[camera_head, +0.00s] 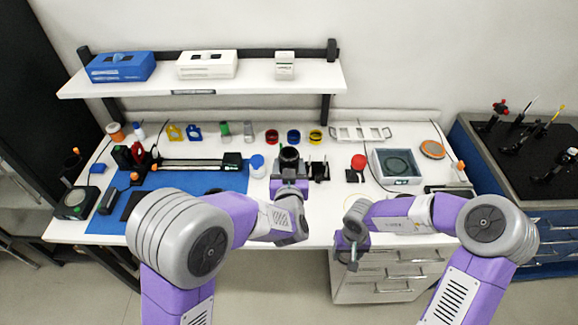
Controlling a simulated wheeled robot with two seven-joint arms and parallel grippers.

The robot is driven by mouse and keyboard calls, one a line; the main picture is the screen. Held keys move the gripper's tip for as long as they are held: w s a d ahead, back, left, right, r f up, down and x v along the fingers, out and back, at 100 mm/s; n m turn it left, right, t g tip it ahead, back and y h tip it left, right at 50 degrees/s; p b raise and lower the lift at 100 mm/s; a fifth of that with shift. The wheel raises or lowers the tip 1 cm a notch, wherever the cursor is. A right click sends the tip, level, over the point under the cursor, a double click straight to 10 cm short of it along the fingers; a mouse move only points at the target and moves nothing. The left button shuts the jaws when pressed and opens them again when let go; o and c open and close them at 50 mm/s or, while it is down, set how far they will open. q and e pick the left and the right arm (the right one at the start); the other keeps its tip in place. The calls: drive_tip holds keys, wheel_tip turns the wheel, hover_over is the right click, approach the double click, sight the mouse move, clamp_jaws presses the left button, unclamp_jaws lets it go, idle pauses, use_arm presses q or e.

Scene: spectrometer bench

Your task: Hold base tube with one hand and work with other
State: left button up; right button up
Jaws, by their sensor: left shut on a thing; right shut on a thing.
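A dark upright cylinder (289,155), which looks like the base tube, stands near the front middle of the white bench. My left gripper (289,182) is at its near side and appears shut on it; the arm's wrist partly hides the contact. My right gripper (352,248) is in front of the bench's front edge, over the drawers. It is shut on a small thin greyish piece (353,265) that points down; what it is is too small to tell.
A blue mat (175,183) with a long black-and-white bar (190,164) covers the left of the white bench (320,200). A black stand (318,170), a red-capped item (358,162) and a grey tray (397,181) lie right of the cylinder. A shelf (200,93) hangs behind.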

use_arm(q)
drive_tip(key=shift+f, duration=0.2)
use_arm(e)
drive_tip(key=shift+f, duration=0.25)
